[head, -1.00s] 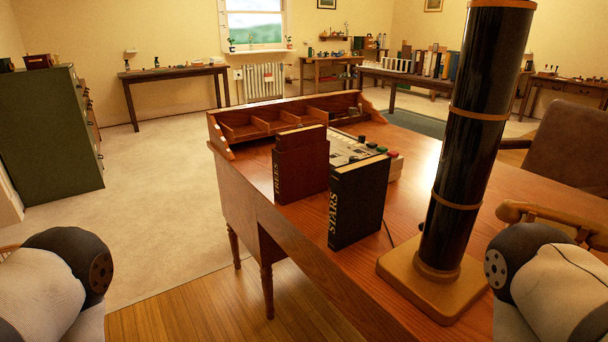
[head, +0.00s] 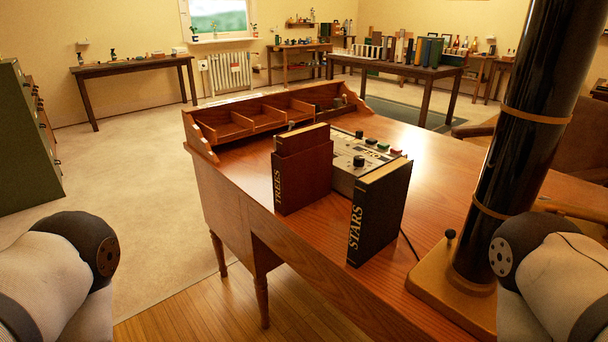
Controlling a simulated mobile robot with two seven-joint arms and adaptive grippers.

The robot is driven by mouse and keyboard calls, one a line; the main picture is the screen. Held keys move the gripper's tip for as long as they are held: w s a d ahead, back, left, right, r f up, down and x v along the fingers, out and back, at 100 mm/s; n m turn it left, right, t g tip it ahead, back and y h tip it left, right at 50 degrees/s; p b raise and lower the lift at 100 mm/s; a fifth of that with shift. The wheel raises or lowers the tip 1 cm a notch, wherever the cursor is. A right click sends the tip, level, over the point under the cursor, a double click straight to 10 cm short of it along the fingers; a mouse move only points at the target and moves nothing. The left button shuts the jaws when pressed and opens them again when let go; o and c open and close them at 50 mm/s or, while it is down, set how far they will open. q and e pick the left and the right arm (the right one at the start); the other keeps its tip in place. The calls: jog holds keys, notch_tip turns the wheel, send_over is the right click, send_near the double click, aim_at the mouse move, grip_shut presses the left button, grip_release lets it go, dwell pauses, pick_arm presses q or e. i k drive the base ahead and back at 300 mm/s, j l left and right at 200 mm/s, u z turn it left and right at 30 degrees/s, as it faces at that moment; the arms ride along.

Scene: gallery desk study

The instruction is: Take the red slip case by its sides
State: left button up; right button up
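A dark red slip case (head: 305,181) stands upright on the wooden desk, with TREES on its narrow side and a lighter brown book top (head: 302,138) showing above it. A black book marked STARS (head: 381,212) stands upright just to its right and nearer to me. Parts of my two arms show at the lower left and lower right edges, well short of the slip case. Neither of my grippers is in the picture.
A control box (head: 350,152) with knobs and coloured buttons lies behind the books. A desk organiser (head: 258,120) lines the far desk edge. The desk's front edge is close to both books.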

aim_at(302, 179)
jog(key=i+j+z, duration=0.25)
jog(key=j, duration=0.25)
jog(key=i+j+z, duration=0.2)
jog(key=j, duration=0.35)
jog(key=i+j+z, duration=0.1)
jog(key=j+z, duration=0.15)
jog(key=j, duration=0.35)
jog(key=i+j+z, duration=0.1)
jog(key=j+z, duration=0.15)
jog(key=j, duration=0.35)
jog(key=j+z, duration=0.2)
jog(key=j, duration=0.4)
jog(key=i, duration=0.05)
